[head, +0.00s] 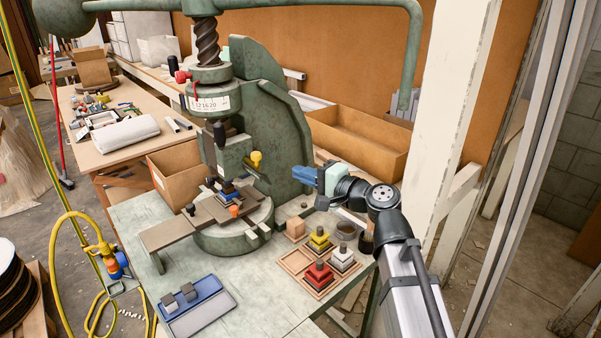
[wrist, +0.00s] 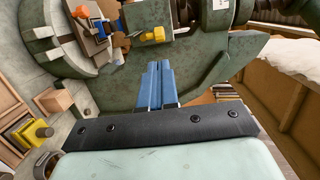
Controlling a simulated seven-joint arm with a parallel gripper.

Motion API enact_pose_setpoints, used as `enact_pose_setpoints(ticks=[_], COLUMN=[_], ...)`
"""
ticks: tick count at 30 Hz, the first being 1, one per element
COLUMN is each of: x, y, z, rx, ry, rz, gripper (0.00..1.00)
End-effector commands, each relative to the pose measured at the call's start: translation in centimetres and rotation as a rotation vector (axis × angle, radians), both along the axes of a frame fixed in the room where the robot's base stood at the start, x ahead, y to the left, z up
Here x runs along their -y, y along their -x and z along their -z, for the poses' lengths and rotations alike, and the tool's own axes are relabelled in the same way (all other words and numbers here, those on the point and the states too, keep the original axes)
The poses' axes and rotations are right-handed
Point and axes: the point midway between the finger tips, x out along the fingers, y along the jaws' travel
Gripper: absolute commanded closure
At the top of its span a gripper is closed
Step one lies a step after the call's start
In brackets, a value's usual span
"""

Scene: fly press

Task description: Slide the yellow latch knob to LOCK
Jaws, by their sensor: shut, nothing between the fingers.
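The yellow latch knob (head: 256,158) sits on the side of the green fly press (head: 262,110), at the right of its ram. It also shows in the wrist view (wrist: 153,35), just beyond my fingertips. My gripper (head: 297,173) is shut and empty, with its blue fingers together. It is to the right of the knob and a little lower in the head view, apart from it. No LOCK marking is readable in either view.
A wooden tray (head: 287,262) with red, white and yellow stepped blocks stands at the front right of the bench. A blue tray (head: 198,312) lies at the front left. The press's curved handle arm (head: 413,50) hangs at the right. A cardboard box (head: 360,135) stands behind.

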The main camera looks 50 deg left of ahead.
Motion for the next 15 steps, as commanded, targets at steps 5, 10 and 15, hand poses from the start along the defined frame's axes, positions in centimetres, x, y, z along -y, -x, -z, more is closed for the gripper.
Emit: enact_pose_setpoints(ticks=[5, 10, 15], x=[-3.5, -6.4, -9.0], y=[0.4, 0.9, 1.3], z=[0.1, 0.2, 0.4], rx=[0.001, 0.001, 0.001], ry=[0.001, 0.001, 0.001], rz=[-0.003, -0.002, -0.002], gripper=[1.00, 1.00, 1.00])
